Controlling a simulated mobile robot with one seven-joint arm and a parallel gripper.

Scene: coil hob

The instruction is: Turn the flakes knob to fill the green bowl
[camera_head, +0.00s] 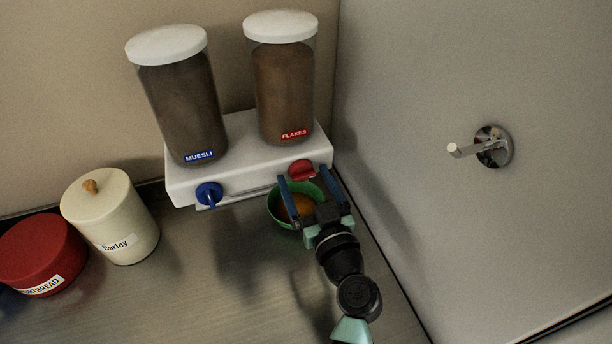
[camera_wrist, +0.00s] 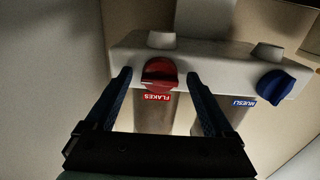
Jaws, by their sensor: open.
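The red flakes knob (camera_head: 302,169) is on the front of the white dispenser (camera_head: 240,155), under the jar labelled FLAKES (camera_head: 283,85). My gripper (camera_head: 303,176) is open, its blue fingers pointing at the knob. In the wrist view the red knob (camera_wrist: 160,73) shows between the fingertips (camera_wrist: 158,76), with a gap on each side. Its ridge looks slightly tilted from level. The green bowl (camera_head: 273,210) stands below the flakes knob, partly hidden by my gripper. Orange-brown contents (camera_head: 297,206) show inside it.
The blue muesli knob (camera_head: 209,193) and the MUESLI jar (camera_head: 182,100) are on the left of the dispenser. A cream Barley canister (camera_head: 112,222) and a red canister (camera_head: 38,252) stand further left. A side wall with a metal hook (camera_head: 490,147) is close on the right.

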